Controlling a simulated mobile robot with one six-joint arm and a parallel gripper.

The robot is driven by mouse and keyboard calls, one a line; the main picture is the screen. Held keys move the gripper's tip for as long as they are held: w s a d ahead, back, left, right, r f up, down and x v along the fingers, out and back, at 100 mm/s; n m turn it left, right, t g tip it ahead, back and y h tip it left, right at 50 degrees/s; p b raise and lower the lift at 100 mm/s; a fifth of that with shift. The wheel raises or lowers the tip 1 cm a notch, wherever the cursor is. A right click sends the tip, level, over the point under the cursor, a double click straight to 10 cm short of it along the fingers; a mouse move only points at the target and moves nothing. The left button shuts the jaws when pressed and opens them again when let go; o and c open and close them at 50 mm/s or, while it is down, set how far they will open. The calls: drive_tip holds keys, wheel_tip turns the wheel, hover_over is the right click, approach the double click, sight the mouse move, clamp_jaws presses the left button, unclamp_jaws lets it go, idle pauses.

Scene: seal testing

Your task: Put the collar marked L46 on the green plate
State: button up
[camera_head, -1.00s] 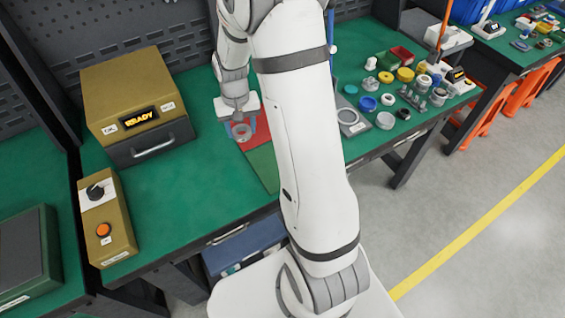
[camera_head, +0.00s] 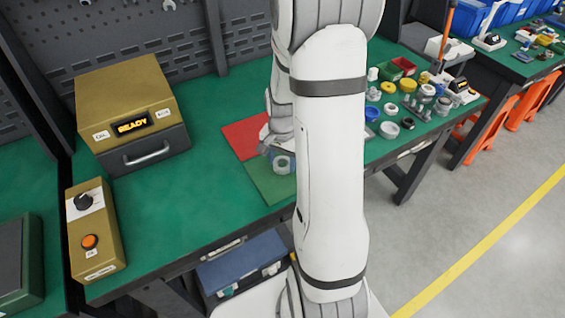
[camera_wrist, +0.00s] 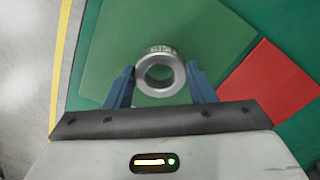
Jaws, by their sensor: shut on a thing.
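A grey metal collar (camera_wrist: 160,53) is held between the blue fingers of my gripper (camera_wrist: 161,84) in the wrist view. Marking shows on its upper rim, but it is too small to read. The collar also shows in the head view (camera_head: 282,164), where my arm hides part of the gripper. The green plate (camera_wrist: 110,45) lies behind the collar in the wrist view, and in the head view (camera_head: 268,185) the collar appears over its upper part. I cannot tell whether the collar touches the plate.
A red plate (camera_head: 240,138) adjoins the green plate. A tan tester (camera_head: 130,115) reading READY and a control box (camera_head: 95,230) stand to the left. Several rings and parts crowd the bench right of my arm. Bare bench (camera_head: 190,200) lies left of the plates.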

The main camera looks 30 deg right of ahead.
drive_tip(key=shift+f, duration=0.65)
drive_tip(key=shift+f, duration=0.1)
drive_tip(key=shift+f, duration=0.2)
drive_tip(key=o, duration=1.3)
drive_tip(key=shift+r, duration=0.1)
drive_tip(key=shift+c, duration=0.2)
